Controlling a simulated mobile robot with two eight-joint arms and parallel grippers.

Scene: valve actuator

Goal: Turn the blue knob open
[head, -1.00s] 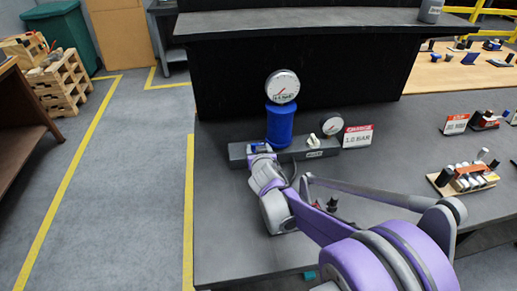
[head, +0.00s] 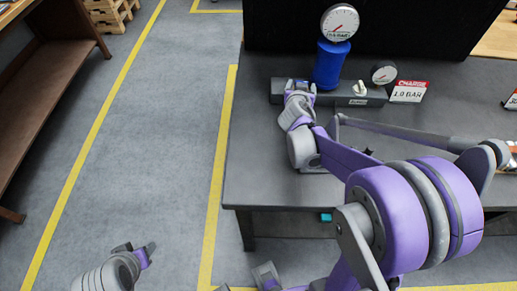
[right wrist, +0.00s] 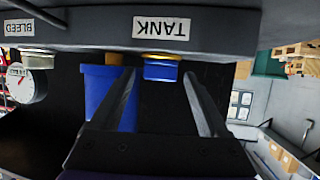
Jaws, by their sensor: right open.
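The blue knob (right wrist: 161,70) sits under the TANK label (right wrist: 161,27) in the upside-down right wrist view, with a yellow ring at its base. My right gripper (right wrist: 159,75) is open, with one dark finger on each side of the knob in the picture. Contact cannot be told. In the head view my right gripper (head: 300,88) is at the left end of the dark valve block (head: 330,96) and mostly hides the knob. The blue tank (head: 331,64) stands behind the block with a round gauge (head: 340,22) above. My left gripper (head: 136,257) hangs over the floor, away from the bench.
A white knob (head: 360,89) and a small gauge (head: 384,74) are on the block's right half. A 1.0 BAR sign (head: 409,92) stands beside it. The grey bench (head: 265,170) is clear at its front left. A brown table (head: 50,80) stands far left.

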